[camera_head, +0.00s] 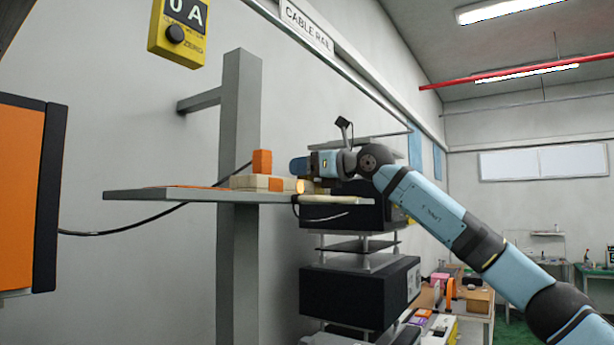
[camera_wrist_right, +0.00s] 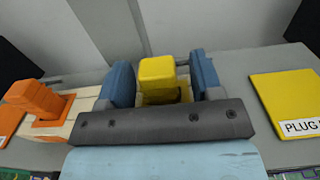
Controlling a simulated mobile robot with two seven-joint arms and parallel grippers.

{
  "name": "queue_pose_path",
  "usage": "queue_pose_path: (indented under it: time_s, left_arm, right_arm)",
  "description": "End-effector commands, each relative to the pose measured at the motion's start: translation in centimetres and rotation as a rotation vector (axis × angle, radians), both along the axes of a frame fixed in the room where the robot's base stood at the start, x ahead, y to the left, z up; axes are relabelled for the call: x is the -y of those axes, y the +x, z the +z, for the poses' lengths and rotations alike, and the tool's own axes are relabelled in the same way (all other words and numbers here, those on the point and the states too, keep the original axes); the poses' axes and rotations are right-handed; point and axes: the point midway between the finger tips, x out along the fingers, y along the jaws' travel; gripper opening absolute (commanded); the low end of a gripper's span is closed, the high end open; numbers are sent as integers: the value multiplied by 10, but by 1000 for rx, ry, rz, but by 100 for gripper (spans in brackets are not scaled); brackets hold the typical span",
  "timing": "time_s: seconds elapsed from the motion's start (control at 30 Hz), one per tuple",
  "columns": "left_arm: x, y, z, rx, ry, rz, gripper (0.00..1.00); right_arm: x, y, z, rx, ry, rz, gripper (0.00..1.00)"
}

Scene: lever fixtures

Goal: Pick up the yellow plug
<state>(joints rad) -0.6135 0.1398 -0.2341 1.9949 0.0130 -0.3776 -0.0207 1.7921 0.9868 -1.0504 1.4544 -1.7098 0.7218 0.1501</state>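The yellow plug (camera_wrist_right: 157,72) stands upright between the two blue fingers of my right gripper (camera_wrist_right: 161,68) in the right wrist view. A gap shows between the plug and the right-hand finger; the left-hand finger looks close to it. The gripper looks open around the plug. The plug's lower part is partly hidden by the gripper's dark body. In the head view my right gripper (camera_head: 299,167) is at the shelf, and I cannot make out the yellow plug there. My left gripper is not in view.
An orange plug (camera_wrist_right: 35,97) stands in a cream block to the left, also seen in the head view (camera_head: 262,162). A yellow plate (camera_wrist_right: 286,100) with a "PLUG" label lies right. The grey shelf (camera_head: 180,194) hangs on a post (camera_head: 238,260). A black cable (camera_head: 125,229) droops below.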

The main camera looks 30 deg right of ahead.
Motion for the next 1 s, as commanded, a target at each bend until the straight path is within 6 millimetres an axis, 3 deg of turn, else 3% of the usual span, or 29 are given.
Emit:
queue_pose_path:
  time_s: [0.03,0.2,0.57,0.87,1.0]
  left_arm:
    - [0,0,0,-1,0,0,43]
    - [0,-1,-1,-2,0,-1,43]
    - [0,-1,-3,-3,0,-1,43]
    - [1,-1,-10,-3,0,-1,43]
    - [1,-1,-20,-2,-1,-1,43]
  right_arm:
    - [0,0,0,0,0,0,48]
    - [0,0,0,0,0,0,9]
    - [0,0,2,0,0,0,8]
    - [-1,0,34,1,2,2,8]
    - [12,-25,31,2,0,-2,8]
